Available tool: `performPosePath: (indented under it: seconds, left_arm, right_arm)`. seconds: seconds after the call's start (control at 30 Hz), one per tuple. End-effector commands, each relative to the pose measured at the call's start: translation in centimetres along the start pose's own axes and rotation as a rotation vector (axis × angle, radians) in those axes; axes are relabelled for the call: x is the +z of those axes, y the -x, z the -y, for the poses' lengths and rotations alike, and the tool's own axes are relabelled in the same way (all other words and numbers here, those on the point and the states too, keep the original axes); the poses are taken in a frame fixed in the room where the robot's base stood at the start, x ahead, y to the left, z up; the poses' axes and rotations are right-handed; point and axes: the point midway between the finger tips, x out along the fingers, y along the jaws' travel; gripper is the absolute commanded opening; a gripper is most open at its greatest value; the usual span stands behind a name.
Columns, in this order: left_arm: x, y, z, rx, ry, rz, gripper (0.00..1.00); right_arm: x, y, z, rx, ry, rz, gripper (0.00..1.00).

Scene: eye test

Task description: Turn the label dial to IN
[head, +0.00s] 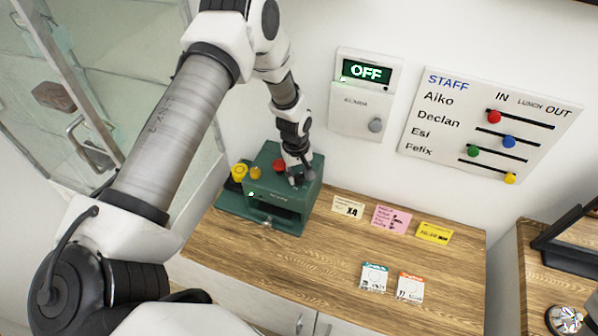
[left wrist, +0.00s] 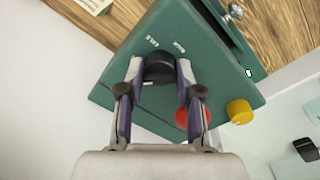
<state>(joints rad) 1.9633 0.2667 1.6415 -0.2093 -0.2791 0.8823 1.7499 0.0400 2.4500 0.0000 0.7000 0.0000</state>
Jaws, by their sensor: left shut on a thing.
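The green machine (head: 310,196) stands at the left end of the wooden counter. The wrist view shows its green top (left wrist: 195,40) with a black dial (left wrist: 160,68) and two small white words beside it, which I cannot read for certain. My left gripper (head: 297,178) reaches down onto the top of the machine. In the wrist view its fingers (left wrist: 159,72) are on either side of the black dial, shut on it. The fingers and gripper hide part of the dial, and its setting is unclear. My right gripper is in neither view.
A red button (head: 279,165) and yellow knobs (head: 239,172) sit near the dial. Several cards, including a pink one (head: 391,219), lie on the counter (head: 320,255). A staff board (head: 480,125) and an OFF display (head: 366,71) hang on the wall. Glass doors stand left.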

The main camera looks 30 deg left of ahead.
Motion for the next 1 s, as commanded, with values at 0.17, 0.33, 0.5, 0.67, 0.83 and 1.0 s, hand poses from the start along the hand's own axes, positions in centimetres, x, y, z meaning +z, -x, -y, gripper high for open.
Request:
performPosePath:
  seconds: [0.17,0.33,0.5,0.67,0.83,1.0]
  left_arm:
    - [0.3,-0.3,0.3,-0.007,0.163,-0.003,0.0]
    - [0.34,-0.31,0.34,-0.009,0.323,-0.012,0.0]
    - [0.38,-0.31,0.35,-0.01,0.469,-0.021,0.0]
    - [0.39,-0.31,0.35,-0.01,0.582,-0.028,0.0]
    - [0.41,-0.31,0.35,-0.011,0.664,-0.033,0.0]
    - [0.41,-0.31,0.35,-0.011,0.709,-0.036,0.0]
  right_arm:
    - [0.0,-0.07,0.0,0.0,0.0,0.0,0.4]
    - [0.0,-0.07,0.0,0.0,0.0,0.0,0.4]
    - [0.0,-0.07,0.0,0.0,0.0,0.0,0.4]
    - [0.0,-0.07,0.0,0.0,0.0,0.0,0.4]
    - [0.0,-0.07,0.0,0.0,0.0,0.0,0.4]
    - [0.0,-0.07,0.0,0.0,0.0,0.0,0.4]
